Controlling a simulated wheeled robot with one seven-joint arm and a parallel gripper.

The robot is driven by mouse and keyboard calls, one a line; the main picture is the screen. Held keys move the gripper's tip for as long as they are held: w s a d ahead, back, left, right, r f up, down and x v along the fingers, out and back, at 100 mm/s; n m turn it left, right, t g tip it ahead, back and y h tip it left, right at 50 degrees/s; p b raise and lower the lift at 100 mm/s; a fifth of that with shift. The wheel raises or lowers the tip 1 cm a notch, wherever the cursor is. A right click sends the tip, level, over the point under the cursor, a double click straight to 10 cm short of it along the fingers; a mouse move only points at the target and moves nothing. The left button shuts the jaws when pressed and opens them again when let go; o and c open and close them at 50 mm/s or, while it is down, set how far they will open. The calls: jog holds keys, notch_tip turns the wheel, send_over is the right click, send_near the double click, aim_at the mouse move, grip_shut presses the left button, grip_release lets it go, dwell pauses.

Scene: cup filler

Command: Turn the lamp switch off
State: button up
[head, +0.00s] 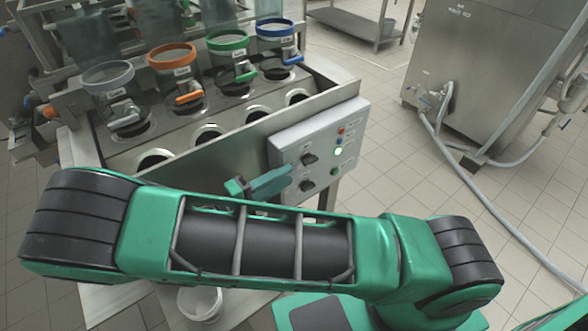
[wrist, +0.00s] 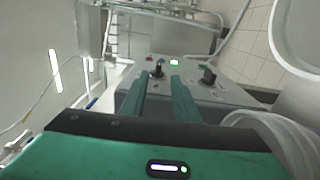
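The grey control panel (head: 322,142) is on the right end of the filling machine. It carries two black rotary switches, an upper one (head: 309,159) and a lower one (head: 307,184). A green lamp (head: 338,152) glows on it; the lit lamp also shows in the wrist view (wrist: 174,62). I cannot read which switch belongs to the lamp. My gripper (wrist: 158,80) has its two green fingers apart and nothing between them. In the wrist view one black switch (wrist: 157,71) appears just beyond the gap between the fingertips; contact is not visible. The other switch (wrist: 208,77) is right of the fingers.
Grey, orange, green and blue ringed cup fillers (head: 228,41) stand over the machine's holes. A white tub (head: 200,302) sits below, partly behind my arm. A steel cabinet (head: 490,75) with hoses is at right.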

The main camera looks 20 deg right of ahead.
jog(key=shift+v, duration=1.4)
jog(key=shift+s, duration=0.15)
